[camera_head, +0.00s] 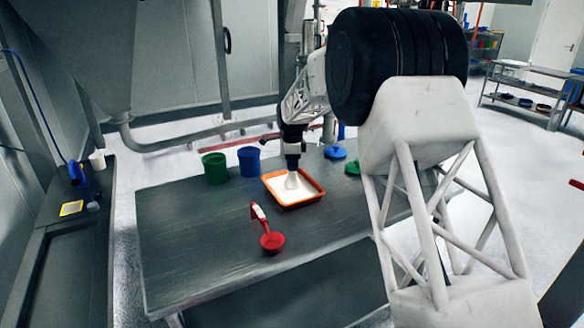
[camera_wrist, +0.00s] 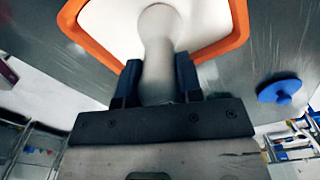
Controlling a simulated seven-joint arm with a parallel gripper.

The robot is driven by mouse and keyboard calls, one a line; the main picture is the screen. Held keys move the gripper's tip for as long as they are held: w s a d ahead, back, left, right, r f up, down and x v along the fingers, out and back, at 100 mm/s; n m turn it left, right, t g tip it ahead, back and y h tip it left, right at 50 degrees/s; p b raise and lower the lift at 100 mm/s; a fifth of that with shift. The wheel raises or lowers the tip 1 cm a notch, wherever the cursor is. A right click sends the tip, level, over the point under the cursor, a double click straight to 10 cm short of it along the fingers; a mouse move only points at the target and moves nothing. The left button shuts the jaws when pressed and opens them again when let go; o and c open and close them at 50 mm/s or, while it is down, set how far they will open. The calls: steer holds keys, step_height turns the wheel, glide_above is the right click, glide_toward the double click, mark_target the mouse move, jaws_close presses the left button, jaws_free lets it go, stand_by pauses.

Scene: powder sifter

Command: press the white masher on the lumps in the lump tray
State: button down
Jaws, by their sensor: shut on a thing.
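The lump tray (camera_head: 314,195) is an orange-rimmed tray with white contents, on the dark table. Its orange rim (camera_wrist: 240,22) also shows in the wrist view. The white masher (camera_head: 292,181) stands about upright over the tray's middle, its lower end at or just above the white contents; I cannot tell whether it touches. My gripper (camera_head: 292,158) is above the tray and shut on the masher. In the wrist view the masher (camera_wrist: 157,60) sits between the two dark fingers of my gripper (camera_wrist: 158,80). Separate lumps cannot be made out.
A green cup (camera_head: 214,168) and a blue cup (camera_head: 249,162) stand left of the tray. A red scoop (camera_head: 271,242) lies in front of it. A blue lid (camera_head: 336,152) and a green lid (camera_head: 353,168) lie to its right. The table's left front (camera_head: 190,250) is clear.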

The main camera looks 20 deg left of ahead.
steer(key=shift+r, duration=2.9)
steer(key=shift+s, duration=0.1)
